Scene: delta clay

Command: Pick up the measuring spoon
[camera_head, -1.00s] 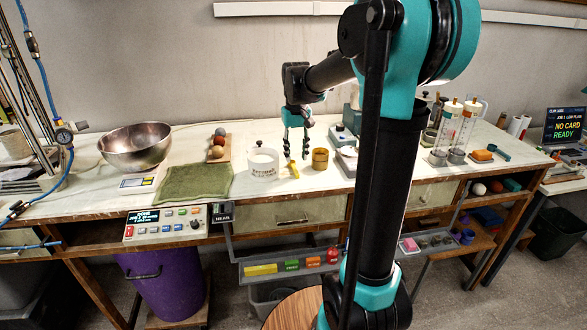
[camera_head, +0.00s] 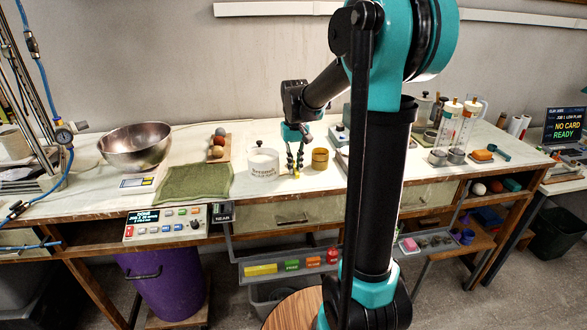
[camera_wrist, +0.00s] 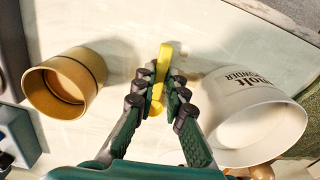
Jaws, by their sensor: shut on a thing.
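The yellow measuring spoon (camera_wrist: 163,66) shows between my fingertips in the wrist view. My gripper (camera_wrist: 160,90) is shut on it, with the spoon's handle reaching out past the fingertips. In the head view my gripper (camera_head: 295,167) is low over the bench, between the white powder jar and the brass-coloured cup. Only a small bit of yellow shows at the fingertips there. The fingers hide part of the spoon, and I cannot tell whether it still touches the bench.
The white lettered jar (camera_head: 263,165) stands close on the left of my gripper, and the brass cup (camera_head: 320,159) close on the right. A green cloth (camera_head: 195,183) and steel bowl (camera_head: 136,147) lie further left. The bench front edge is just nearer.

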